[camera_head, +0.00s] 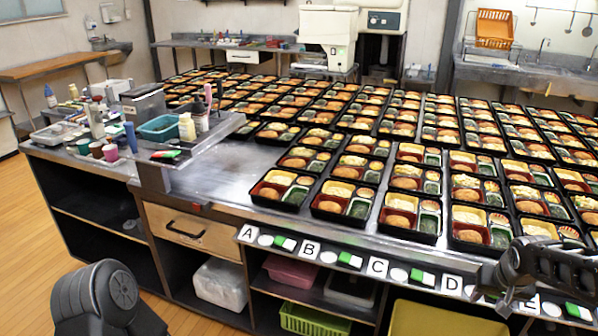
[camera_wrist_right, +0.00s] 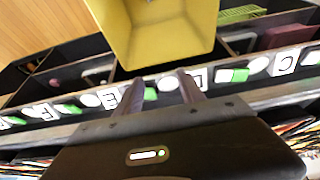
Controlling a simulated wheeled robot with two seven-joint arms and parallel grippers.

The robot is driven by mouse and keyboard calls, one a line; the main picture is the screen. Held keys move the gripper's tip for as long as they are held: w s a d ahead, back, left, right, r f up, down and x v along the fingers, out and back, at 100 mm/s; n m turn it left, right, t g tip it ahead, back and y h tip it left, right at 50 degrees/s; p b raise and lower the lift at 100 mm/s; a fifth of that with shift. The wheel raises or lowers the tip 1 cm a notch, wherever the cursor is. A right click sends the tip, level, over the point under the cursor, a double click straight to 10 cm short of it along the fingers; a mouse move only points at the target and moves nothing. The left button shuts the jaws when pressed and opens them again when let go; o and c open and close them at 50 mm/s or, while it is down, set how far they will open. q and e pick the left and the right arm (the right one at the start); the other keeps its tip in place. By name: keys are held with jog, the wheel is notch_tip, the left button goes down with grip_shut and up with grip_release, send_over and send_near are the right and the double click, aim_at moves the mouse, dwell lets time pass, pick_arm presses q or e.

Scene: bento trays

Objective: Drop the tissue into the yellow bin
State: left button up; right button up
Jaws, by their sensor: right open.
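The yellow bin (camera_head: 447,318) stands low at the front of the counter, cut off by the bottom edge of the head view. In the right wrist view the yellow bin (camera_wrist_right: 152,38) fills the top middle, just beyond my fingertips. My right gripper (camera_head: 487,274) is at the front counter edge, to the right of and above the bin. In the right wrist view my right gripper (camera_wrist_right: 160,84) has its two fingers apart, with nothing visible between them. I cannot make out the tissue in either view; the bin's bottom is not clearly visible. My left gripper is out of view.
Rows of filled bento trays (camera_head: 409,213) cover the counter. Letter labels (camera_head: 310,249) line its front edge. A green basket (camera_head: 313,321) and a pink container (camera_head: 291,271) sit on the shelves below. Bottles and a teal tray (camera_head: 160,128) crowd the left side.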

jog(key=v, duration=0.4)
dwell(0.5)
